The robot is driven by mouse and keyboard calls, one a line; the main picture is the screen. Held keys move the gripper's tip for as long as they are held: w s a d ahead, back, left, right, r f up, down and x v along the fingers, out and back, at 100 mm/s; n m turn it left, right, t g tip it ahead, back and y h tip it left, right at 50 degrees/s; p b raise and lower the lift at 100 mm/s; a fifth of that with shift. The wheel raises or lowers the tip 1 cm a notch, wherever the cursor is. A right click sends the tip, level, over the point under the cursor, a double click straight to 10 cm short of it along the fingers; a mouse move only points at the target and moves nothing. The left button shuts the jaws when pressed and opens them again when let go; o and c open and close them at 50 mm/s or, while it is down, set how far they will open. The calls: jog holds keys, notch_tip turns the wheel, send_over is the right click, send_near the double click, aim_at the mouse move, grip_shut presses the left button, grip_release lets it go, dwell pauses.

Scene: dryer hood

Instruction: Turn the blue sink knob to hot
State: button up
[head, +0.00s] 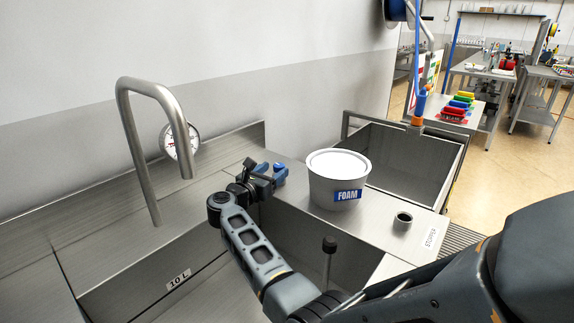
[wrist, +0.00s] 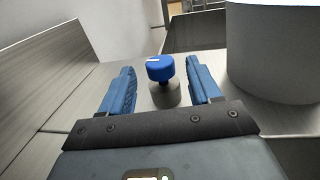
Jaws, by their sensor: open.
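The blue sink knob (wrist: 159,70) is a short round cap with a white mark on top. It stands on a grey metal stem (wrist: 165,95) in the wrist view. My gripper (head: 270,175) is open, its two blue fingers on either side of the knob in the wrist view. The knob appears centred between the fingers, near their tips, with a visible gap on each side. In the head view the knob and blue fingers overlap, and I cannot clearly separate them.
A white tub marked FOAM (head: 338,190) stands close to the right of my gripper. A curved faucet (head: 140,130) and round gauge (head: 182,140) are to the left. A steel basin (head: 410,150) lies behind.

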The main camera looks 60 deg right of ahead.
aim_at(282, 164)
jog(key=d, duration=0.6)
jog(key=shift+s, duration=0.3)
jog(key=c, duration=1)
jog(key=shift+w+n+t, duration=0.15)
jog(key=shift+n+t, duration=0.75)
jog(key=shift+t, duration=0.2)
jog(key=o, duration=1)
jog(key=shift+a+p, duration=0.85)
jog(key=shift+a, duration=3.1)
